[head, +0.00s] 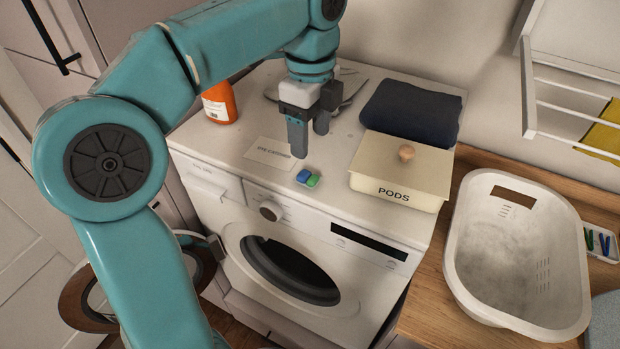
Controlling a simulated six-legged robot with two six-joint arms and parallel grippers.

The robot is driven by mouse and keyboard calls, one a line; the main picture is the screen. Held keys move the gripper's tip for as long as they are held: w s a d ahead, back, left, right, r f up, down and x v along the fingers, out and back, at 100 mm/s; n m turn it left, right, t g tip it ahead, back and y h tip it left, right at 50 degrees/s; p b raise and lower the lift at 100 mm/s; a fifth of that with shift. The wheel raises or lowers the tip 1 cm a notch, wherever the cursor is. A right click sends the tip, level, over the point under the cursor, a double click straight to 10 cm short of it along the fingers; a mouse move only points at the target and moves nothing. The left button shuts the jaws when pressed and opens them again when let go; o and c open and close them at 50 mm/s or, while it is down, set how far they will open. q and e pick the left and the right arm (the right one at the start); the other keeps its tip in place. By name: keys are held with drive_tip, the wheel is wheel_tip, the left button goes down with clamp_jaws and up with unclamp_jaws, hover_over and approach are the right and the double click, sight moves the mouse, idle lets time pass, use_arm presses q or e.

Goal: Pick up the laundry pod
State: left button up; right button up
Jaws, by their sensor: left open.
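The laundry pod (307,178) is small, with blue and green parts. It lies on the top of the washing machine (335,160), near its front edge, left of the pods box. My left gripper (310,143) comes down from above and points at the machine top just behind the pod. Its dark fingers are apart and empty, and it does not hold the pod. My right gripper is not in the head view.
A cream box marked PODS (395,180) with a wooden knob stands right of the pod. A folded dark cloth (411,110) lies behind it. An orange bottle (220,103) and a white card (270,151) are at the left. A white basket (515,255) stands on the wooden counter.

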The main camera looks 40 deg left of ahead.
sight(307, 175)
use_arm(q)
drive_tip(key=f, duration=0.3)
drive_tip(key=shift+s+d+f, duration=0.25)
drive_tip(key=shift+s+f, duration=0.05)
drive_tip(key=f, duration=0.2)
drive_tip(key=a+f, duration=0.1)
drive_tip(key=f, duration=0.1)
drive_tip(key=shift+w+f, duration=0.1)
drive_tip(key=shift+f, duration=0.15)
drive_tip(key=shift+d+f+p, duration=0.2)
drive_tip(key=shift+f+p, duration=0.1)
drive_tip(key=shift+f, duration=0.2)
drive_tip(key=shift+a, duration=0.1)
drive_tip(key=c, duration=0.8)
